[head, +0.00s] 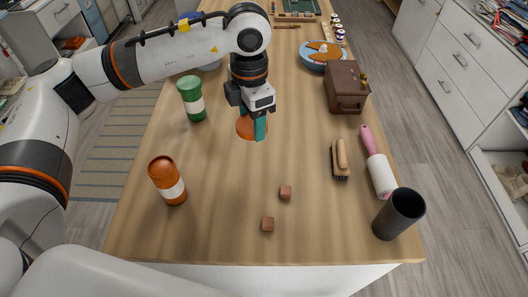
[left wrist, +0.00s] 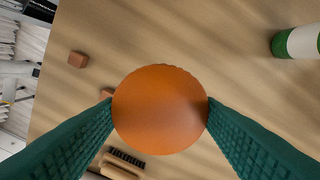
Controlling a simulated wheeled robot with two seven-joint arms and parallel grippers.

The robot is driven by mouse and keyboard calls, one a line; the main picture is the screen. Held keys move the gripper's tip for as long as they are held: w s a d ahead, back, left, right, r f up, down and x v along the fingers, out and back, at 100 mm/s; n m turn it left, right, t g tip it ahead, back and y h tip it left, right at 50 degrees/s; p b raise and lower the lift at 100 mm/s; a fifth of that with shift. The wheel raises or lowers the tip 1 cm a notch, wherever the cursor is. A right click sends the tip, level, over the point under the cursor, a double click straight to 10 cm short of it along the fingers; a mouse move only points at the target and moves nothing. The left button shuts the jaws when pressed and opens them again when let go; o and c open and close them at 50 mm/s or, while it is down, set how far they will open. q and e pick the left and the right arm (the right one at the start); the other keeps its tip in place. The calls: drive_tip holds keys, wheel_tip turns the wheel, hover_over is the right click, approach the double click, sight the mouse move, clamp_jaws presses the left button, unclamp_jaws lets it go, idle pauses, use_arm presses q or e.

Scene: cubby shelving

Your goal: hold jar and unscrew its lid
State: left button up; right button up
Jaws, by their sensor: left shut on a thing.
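My left gripper (head: 260,133) has green finger pads and is above the middle of the table. It is shut on a round orange lid-like disc (head: 244,126). In the left wrist view the disc (left wrist: 160,110) sits between both pads. An orange jar (head: 167,180) with a white label stands upright at the left front of the table, apart from the gripper. I cannot tell whether its top is open. A green jar (head: 191,97) with a white label stands behind it. The green jar also shows in the left wrist view (left wrist: 297,43). My right gripper is not in view.
Two small brown cubes (head: 285,192) (head: 267,224) lie at the front. A brush (head: 340,160), a lint roller (head: 379,173) and a dark cup (head: 398,214) are at the right. A brown box (head: 346,87) and a blue dish (head: 322,57) stand farther back. The centre is clear.

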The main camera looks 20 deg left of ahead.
use_arm(q)
wheel_tip(320, 180, down, 3)
drive_tip(key=w+n+b, duration=0.1)
drive_tip(key=n+b, duration=0.2)
drive_tip(key=n, duration=0.9)
approach(264, 163)
wheel_tip(264, 163, down, 6)
drive_tip(key=shift+f, duration=0.35)
drive_tip(key=shift+f+b, duration=0.25)
drive_tip(key=shift+b, duration=0.2)
drive_tip(key=o, duration=1.1)
drive_tip(key=shift+r, duration=0.1)
